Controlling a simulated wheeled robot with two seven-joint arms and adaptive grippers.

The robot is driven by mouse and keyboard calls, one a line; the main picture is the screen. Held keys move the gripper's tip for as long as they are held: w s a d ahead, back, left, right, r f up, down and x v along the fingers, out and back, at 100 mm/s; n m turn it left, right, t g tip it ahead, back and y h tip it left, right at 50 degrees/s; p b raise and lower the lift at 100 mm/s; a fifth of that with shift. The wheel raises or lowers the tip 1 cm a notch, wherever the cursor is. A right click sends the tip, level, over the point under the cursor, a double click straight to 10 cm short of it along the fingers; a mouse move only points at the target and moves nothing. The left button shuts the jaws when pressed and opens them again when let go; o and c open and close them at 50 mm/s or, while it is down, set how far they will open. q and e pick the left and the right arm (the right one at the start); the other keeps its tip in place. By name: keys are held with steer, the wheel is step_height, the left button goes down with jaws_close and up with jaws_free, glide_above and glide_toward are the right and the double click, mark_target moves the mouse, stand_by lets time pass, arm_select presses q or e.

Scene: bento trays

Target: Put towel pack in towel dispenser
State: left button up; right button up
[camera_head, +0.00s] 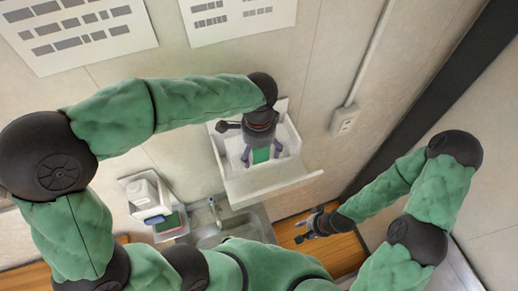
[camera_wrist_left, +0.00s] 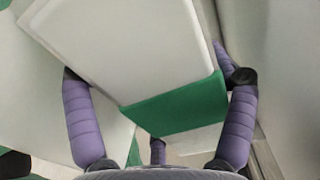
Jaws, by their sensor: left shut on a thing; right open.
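The towel dispenser (camera_head: 290,184) is a white box on the wall in the head view, with its front flap tilted open. My left gripper (camera_head: 262,153) reaches down into its open top, shut on the towel pack (camera_head: 261,157), of which a green part shows between the fingers. In the left wrist view the towel pack (camera_wrist_left: 130,45) is white with a green band, between the purple fingers of my left gripper (camera_wrist_left: 157,76). Pale walls lie close on both sides there. The pack's lower end is hidden in the head view. My right gripper (camera_head: 310,228) is open and empty, low and right of the dispenser.
A sink with a faucet (camera_head: 214,212) lies below the dispenser. A white soap dispenser (camera_head: 143,190) is on the wall to the left. A wall socket (camera_head: 343,120) with a conduit is to the right. Printed sheets (camera_head: 75,30) hang above.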

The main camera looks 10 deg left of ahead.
stand_by(0.4)
arm_select(q)
steer(key=o, duration=1.5)
steer(key=shift+c, duration=0.2)
steer(key=shift+r, duration=0.1)
steer(key=shift+r+p, duration=3.1)
steer(key=shift+r, duration=0.85)
steer(key=shift+f, duration=0.1)
